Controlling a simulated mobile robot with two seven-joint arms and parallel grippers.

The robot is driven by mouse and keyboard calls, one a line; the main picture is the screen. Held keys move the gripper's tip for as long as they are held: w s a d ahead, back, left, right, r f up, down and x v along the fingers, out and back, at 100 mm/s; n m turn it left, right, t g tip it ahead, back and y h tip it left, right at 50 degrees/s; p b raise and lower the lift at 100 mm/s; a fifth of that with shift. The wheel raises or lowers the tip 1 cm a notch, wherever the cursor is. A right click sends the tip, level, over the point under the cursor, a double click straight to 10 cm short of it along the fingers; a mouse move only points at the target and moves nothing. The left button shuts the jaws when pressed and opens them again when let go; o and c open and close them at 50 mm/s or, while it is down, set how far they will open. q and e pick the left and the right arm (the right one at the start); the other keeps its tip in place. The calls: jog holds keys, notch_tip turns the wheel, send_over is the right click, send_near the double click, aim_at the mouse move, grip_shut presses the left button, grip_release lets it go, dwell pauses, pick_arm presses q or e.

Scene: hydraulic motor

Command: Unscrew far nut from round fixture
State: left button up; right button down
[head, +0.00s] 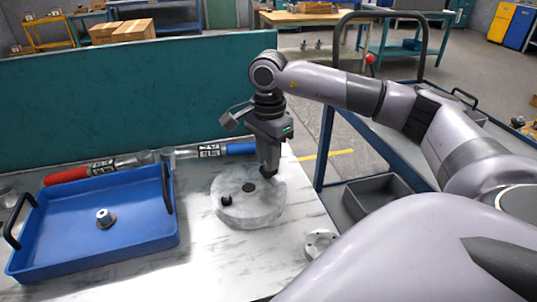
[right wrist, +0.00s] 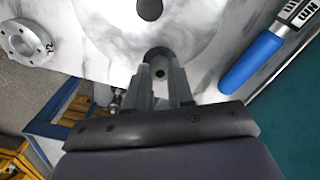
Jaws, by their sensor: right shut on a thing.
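The round fixture (head: 245,212) is a pale grey, marbled disc lying on the white marbled table. It has a dark spot at its middle and a dark nut or hole (head: 227,201) at its near left. My right gripper (head: 268,172) points straight down at the far right part of the disc. In the right wrist view its fingers (right wrist: 161,92) are shut on the far nut (right wrist: 160,72), a small dark grey piece at the round fixture (right wrist: 105,22). The fingers hide most of this nut in the head view. My left gripper is not in view.
A blue tray (head: 60,267) at the left holds a small metal part (head: 105,218). Red-handled (head: 66,176) and blue-handled (head: 240,149) tools lie along the teal panel (head: 120,105). A metal flange (head: 320,243) sits near the table's right edge. Bare table lies between tray and fixture.

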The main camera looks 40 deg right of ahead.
jog(key=n, duration=0.5)
jog(key=c, duration=1.2)
grip_release()
jog(key=m+p, duration=0.1)
jog(key=m, duration=0.3)
jog(key=shift+r, duration=0.1)
jog(key=m+p, duration=0.1)
jog(key=m, duration=0.5)
